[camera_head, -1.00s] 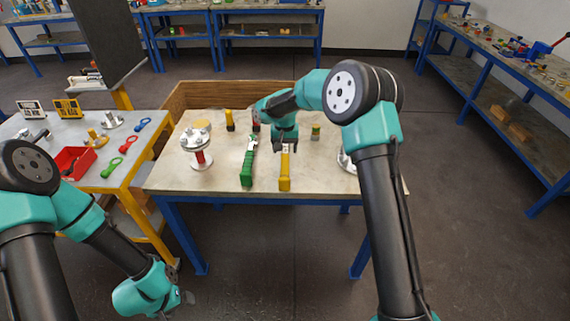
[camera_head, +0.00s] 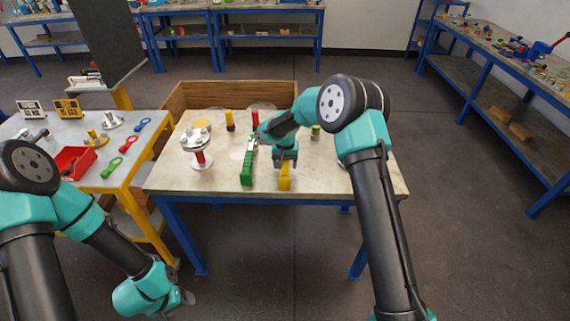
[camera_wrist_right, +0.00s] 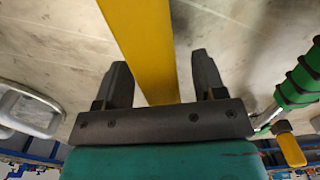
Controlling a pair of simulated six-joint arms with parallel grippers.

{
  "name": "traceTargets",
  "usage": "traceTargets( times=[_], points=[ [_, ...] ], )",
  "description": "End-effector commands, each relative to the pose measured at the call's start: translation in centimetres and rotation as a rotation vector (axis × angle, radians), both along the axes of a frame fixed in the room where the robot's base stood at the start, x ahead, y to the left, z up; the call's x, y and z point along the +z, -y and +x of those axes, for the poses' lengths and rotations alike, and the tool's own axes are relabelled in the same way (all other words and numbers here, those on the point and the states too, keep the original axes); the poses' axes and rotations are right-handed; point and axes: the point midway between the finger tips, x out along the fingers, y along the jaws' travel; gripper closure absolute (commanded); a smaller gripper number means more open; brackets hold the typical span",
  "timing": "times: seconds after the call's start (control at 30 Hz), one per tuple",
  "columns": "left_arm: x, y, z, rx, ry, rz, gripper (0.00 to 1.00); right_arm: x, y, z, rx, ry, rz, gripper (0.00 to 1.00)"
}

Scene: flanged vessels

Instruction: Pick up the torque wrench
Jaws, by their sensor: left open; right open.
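A long tool with a yellow handle (camera_head: 285,178) lies on the middle table, pointing toward its front edge. A green ribbed-handled tool (camera_head: 247,171) with a silver head lies to its left. I cannot tell for sure which is the torque wrench. My right gripper (camera_head: 284,162) is open, right above the yellow handle and hiding its far part. In the right wrist view, the yellow bar (camera_wrist_right: 146,45) runs between the two open fingers, with gaps on both sides. My left gripper (camera_head: 186,297) is open, low in front of the tables, away from the tools.
A flanged vessel (camera_head: 198,150) stands on the left of the table (camera_head: 220,182). Another vessel on the right is mostly behind my right arm. A yellow-edged side table (camera_head: 75,150) holds a red bin (camera_head: 76,162) and coloured hooks. A wooden board (camera_head: 230,95) borders the back.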

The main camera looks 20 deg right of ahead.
Motion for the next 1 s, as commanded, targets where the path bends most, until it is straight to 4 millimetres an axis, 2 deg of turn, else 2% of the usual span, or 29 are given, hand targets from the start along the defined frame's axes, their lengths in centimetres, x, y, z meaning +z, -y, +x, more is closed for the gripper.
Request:
traceTargets(
  times=[0.13,0.63,1.0],
  points=[
    [0.00,0.00,0.00,0.000,0.000,0.000,0.33,-1.38,0.02,-0.01,0.000,-0.001,0.000,0.36],
    [0.00,0.00,0.00,0.000,0.000,0.000,0.33,-1.45,0.00,0.01,0.000,0.000,0.000,0.36],
    [0.00,0.00,0.00,0.000,0.000,0.000,0.33,-1.44,0.00,0.01,0.000,0.000,0.000,0.72]
  ],
)
